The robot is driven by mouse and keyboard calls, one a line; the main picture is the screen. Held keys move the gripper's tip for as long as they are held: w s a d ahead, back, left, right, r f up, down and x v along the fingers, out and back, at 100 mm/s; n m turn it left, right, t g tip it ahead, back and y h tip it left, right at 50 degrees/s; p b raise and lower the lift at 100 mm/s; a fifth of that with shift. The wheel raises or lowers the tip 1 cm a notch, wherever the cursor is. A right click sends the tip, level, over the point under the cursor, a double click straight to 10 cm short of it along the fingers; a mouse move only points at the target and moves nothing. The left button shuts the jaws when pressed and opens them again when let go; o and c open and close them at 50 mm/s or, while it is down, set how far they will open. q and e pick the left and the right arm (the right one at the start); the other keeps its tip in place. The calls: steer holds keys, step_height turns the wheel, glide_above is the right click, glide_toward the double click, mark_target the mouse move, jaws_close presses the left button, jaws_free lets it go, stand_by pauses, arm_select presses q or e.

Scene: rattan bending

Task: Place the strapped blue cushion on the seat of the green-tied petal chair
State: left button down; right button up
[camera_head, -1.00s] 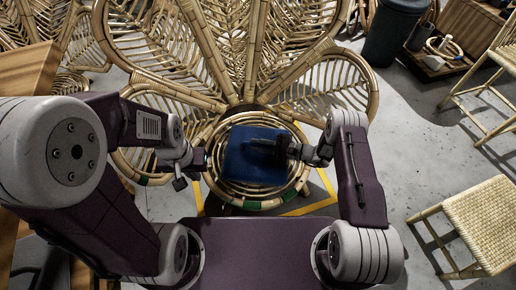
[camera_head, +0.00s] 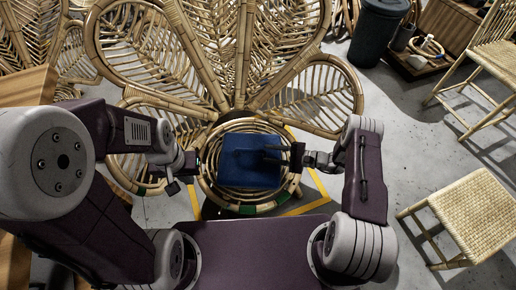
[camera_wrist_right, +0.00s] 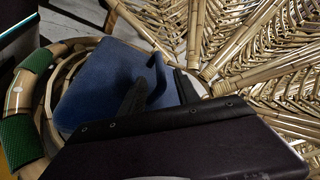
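The blue cushion (camera_head: 243,172) lies on the round coiled seat of the petal chair (camera_head: 213,185). Green ties (camera_head: 246,209) wrap the seat's front rim. In the right wrist view the cushion (camera_wrist_right: 90,85) looks flat on the seat, with its blue strap standing up in a loop (camera_wrist_right: 158,72). My right gripper (camera_head: 284,154) is at the cushion's right side. Its fingers (camera_wrist_right: 160,92) are apart, with the strap showing in the gap beyond them. My left gripper (camera_head: 182,174) is open and empty, left of the seat.
Tall rattan petals (camera_head: 215,50) fan out behind the seat. A woven stool (camera_head: 475,215) and a rattan chair (camera_head: 490,65) stand at the right. A dark bin (camera_head: 378,30) is at the back right. Grey floor lies clear between them. A wooden surface (camera_head: 25,88) is at the left.

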steer(key=v, duration=0.3)
steer(key=shift+s+d+p, duration=0.1)
steer(key=shift+p, duration=0.2)
steer(key=s+a+r+n+g+h, duration=0.1)
steer(key=s+r+n+g+h, duration=0.45)
steer(key=s+r+g, duration=0.3)
steer(key=s+d+r+n+t+h, duration=0.4)
steer(key=s+d+r+n+h, duration=0.3)
steer(key=r+h, duration=0.2)
steer(key=shift+s+d+r, duration=0.25)
steer(key=shift+r, duration=0.2)
